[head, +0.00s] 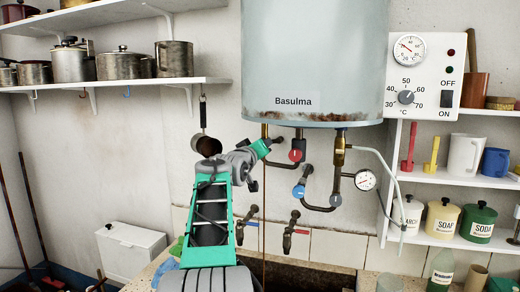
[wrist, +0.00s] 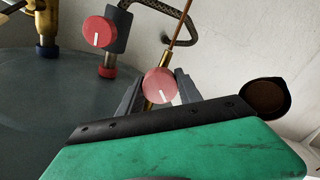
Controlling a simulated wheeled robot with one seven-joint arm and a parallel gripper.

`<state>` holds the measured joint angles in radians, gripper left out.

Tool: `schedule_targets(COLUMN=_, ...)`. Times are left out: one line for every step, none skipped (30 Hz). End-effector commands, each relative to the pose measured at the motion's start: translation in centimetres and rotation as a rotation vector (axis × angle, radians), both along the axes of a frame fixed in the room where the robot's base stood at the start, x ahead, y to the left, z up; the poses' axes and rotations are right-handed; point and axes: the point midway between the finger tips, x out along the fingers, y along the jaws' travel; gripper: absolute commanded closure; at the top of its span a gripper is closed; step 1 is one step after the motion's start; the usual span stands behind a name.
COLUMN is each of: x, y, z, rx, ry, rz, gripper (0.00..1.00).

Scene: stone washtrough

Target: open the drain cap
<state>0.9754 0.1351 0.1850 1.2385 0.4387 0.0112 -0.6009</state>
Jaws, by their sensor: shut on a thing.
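The drain cap is a round red knob with a white mark (wrist: 160,86), on a thin brass stub under the tank. In the wrist view it sits between the two fingers of my gripper (wrist: 158,92), which is shut on it. In the head view my gripper (head: 274,143) is at the tank's underside, at the brass stub (head: 264,130), and hides the cap. A thin brown line (head: 264,220) runs straight down from there; I cannot tell whether it is pipe or rusty water. The grey tank (head: 315,60) has a rusty lower rim.
Right of my gripper are a red-knobbed valve (head: 295,155), a blue-knobbed valve (head: 298,191) and a gauge (head: 366,180). A dark ladle (head: 207,146) hangs at left. Two taps (head: 290,231) are below, over the stone trough (head: 310,276). Shelves stand on both sides.

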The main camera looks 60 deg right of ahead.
Motion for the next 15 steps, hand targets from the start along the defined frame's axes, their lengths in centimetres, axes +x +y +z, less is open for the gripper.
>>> schedule_targets(x=-0.05, y=-0.02, z=-0.05, rx=-0.006, ry=0.043, rz=-0.001, gripper=0.99)
schedule_targets(x=-0.06, y=-0.02, z=-0.03, rx=-0.011, ry=0.07, rz=-0.001, gripper=0.99)
schedule_targets(x=-0.06, y=-0.02, z=-0.01, rx=-0.017, ry=0.109, rz=-0.001, gripper=0.99)
schedule_targets(x=-0.07, y=-0.02, z=0.01, rx=-0.021, ry=0.136, rz=-0.001, gripper=0.99)
schedule_targets(x=-0.07, y=-0.02, z=0.03, rx=-0.026, ry=0.164, rz=-0.001, gripper=0.99)
schedule_targets(x=-0.08, y=-0.02, z=0.04, rx=-0.032, ry=0.203, rz=-0.001, gripper=0.99)
schedule_targets(x=-0.09, y=-0.02, z=0.05, rx=-0.036, ry=0.23, rz=-0.001, gripper=0.99)
schedule_targets(x=-0.09, y=-0.02, z=0.06, rx=-0.04, ry=0.258, rz=-0.001, gripper=0.99)
schedule_targets(x=-0.1, y=-0.03, z=0.07, rx=-0.047, ry=0.296, rz=-0.001, gripper=0.99)
schedule_targets(x=-0.1, y=-0.03, z=0.08, rx=-0.051, ry=0.324, rz=-0.001, gripper=0.99)
schedule_targets(x=-0.11, y=-0.03, z=0.09, rx=-0.055, ry=0.352, rz=-0.001, gripper=0.99)
schedule_targets(x=-0.11, y=-0.03, z=0.1, rx=-0.061, ry=0.39, rz=-0.001, gripper=0.99)
schedule_targets(x=-0.11, y=-0.03, z=0.1, rx=-0.066, ry=0.418, rz=-0.001, gripper=0.99)
schedule_targets(x=-0.11, y=-0.04, z=0.1, rx=-0.07, ry=0.446, rz=-0.001, gripper=0.99)
schedule_targets(x=-0.11, y=-0.04, z=0.11, rx=-0.076, ry=0.484, rz=-0.001, gripper=0.99)
